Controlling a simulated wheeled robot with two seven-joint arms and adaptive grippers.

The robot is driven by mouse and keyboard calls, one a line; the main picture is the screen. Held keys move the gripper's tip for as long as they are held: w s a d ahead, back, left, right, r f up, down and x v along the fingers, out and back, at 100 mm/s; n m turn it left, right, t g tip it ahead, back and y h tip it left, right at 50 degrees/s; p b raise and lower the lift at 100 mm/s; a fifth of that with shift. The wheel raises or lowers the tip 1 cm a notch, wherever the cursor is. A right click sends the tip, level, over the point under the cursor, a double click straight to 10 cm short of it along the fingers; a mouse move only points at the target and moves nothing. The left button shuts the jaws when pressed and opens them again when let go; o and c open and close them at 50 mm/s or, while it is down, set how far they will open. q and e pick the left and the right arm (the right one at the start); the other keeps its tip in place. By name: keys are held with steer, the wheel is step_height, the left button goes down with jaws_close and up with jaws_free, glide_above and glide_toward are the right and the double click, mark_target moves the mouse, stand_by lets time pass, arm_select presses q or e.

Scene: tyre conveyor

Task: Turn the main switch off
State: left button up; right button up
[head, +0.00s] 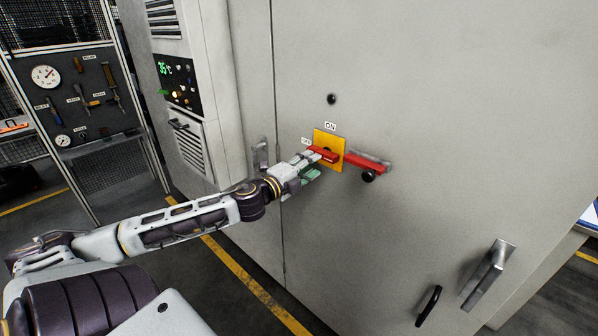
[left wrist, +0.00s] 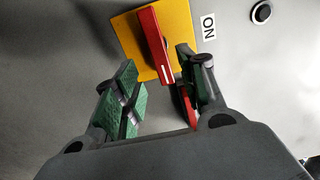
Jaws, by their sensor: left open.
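The main switch is a red handle (head: 328,154) on a yellow square plate (head: 333,136), on the grey cabinet door. The handle lies nearly level, with an ON label (head: 330,126) above and a small label, apparently OFF (head: 306,141), at the left. In the left wrist view the red handle (left wrist: 152,42) has a white line at its lower end, and the ON label (left wrist: 208,26) is to the right. My left gripper (left wrist: 162,82) is open, its green-padded fingers spread either side of the handle's lower end; contact cannot be told. My right gripper is not in view.
A red bar (head: 364,163) with a black knob (head: 369,176) sits right of the switch. Door handles (head: 488,273) are at the lower right. A control panel (head: 178,82) and a tool board (head: 85,92) stand at the left. The door above the switch is mostly bare.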

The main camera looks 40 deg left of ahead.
arm_select(q)
steer(key=shift+s+a, duration=0.2)
steer(key=shift+s, duration=1.85)
